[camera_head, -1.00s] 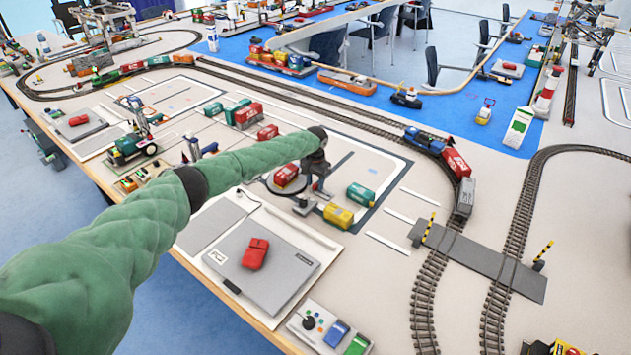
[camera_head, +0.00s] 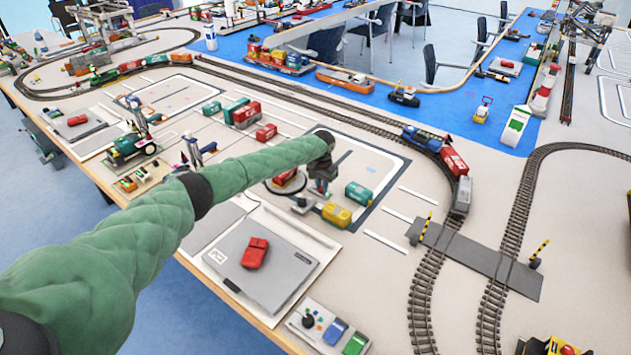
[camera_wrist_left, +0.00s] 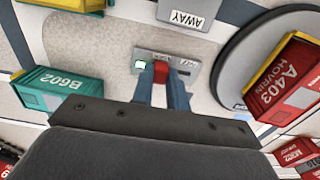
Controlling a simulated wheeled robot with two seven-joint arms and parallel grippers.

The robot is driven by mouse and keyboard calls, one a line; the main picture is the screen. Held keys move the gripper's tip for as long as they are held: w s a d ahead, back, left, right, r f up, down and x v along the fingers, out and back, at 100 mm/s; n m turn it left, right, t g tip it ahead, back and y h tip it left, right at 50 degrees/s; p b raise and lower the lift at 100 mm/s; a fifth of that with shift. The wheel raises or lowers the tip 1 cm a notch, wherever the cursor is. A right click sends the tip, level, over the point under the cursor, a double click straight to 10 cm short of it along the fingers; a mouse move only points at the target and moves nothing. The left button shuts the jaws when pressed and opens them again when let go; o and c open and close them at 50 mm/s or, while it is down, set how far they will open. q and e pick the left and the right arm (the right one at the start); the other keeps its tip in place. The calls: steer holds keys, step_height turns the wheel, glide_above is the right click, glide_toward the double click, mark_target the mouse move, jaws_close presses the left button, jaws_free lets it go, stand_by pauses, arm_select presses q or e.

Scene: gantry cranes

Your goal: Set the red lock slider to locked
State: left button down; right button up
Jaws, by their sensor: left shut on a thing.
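The red lock slider (camera_wrist_left: 161,70) is a small red knob on a grey plate (camera_wrist_left: 147,55) in the left wrist view. The plate has a white-green patch at its left and small labels I cannot read fully. My left gripper (camera_wrist_left: 163,90) is shut on the red knob, one finger on each side. In the head view my left gripper (camera_head: 319,189) points down at the table, between the turntable and the yellow and green containers; the slider is not clear there. My right gripper is not in view.
A red container (camera_wrist_left: 285,85) stands on the round turntable (camera_wrist_left: 228,60) close to the right of the gripper. A green container (camera_wrist_left: 68,90) is at its left. An AWAY sign (camera_wrist_left: 182,17) lies beyond. In the head view a yellow container (camera_head: 337,214) stands close by.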

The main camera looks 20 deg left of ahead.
arm_select(q)
steer(key=shift+s+d, duration=0.1)
steer(key=shift+d, duration=0.25)
steer(key=c, duration=1.4)
jaws_free()
steer(key=shift+o, duration=0.2)
steer(key=shift+r, duration=0.1)
